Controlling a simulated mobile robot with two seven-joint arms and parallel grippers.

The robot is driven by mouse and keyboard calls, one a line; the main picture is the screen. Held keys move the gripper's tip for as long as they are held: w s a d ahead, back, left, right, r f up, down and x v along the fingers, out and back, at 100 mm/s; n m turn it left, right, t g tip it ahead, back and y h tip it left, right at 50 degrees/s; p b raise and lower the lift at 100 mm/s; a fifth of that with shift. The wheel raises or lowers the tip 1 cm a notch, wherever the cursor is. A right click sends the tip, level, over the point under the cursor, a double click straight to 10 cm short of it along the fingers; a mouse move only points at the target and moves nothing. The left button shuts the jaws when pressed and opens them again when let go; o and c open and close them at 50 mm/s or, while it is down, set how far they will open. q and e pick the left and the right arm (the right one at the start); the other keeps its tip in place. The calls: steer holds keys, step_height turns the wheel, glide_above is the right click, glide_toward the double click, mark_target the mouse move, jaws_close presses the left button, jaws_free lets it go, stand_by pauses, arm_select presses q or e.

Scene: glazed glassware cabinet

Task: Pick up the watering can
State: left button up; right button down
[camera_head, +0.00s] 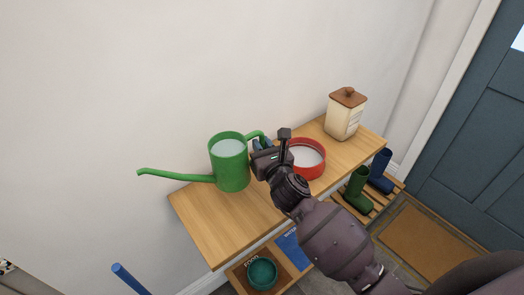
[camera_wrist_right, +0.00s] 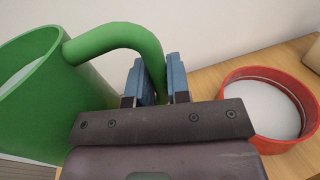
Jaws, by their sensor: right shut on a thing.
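The green watering can (camera_head: 232,170) stands upright on the wooden bench top, its long spout pointing left and its handle toward the right. My right gripper (camera_head: 262,146) is at the handle. In the right wrist view, the can (camera_wrist_right: 35,100) fills the left side, and the blue fingers of the right gripper (camera_wrist_right: 160,80) are shut on the curved handle (camera_wrist_right: 120,38). The lower part of the handle is hidden behind the gripper. My left gripper is not in view.
A red round bowl (camera_head: 308,160) with whitish contents stands just right of the gripper. A cream canister (camera_head: 345,115) with a brown lid is farther right. Boots (camera_head: 357,188) stand on a slatted rack. A teal bowl (camera_head: 262,274) sits below the bench (camera_head: 210,235), whose front left top is clear.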

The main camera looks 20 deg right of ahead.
step_height(320, 180, up, 3)
steer(key=shift+f+p, duration=0.1)
steer(key=shift+p, duration=0.2)
steer(key=shift+r+p, duration=0.35)
steer(key=shift+r, duration=1.95)
steer(key=shift+r+p, duration=0.3)
steer(key=shift+r, duration=1.3)
steer(key=shift+r, duration=0.15)
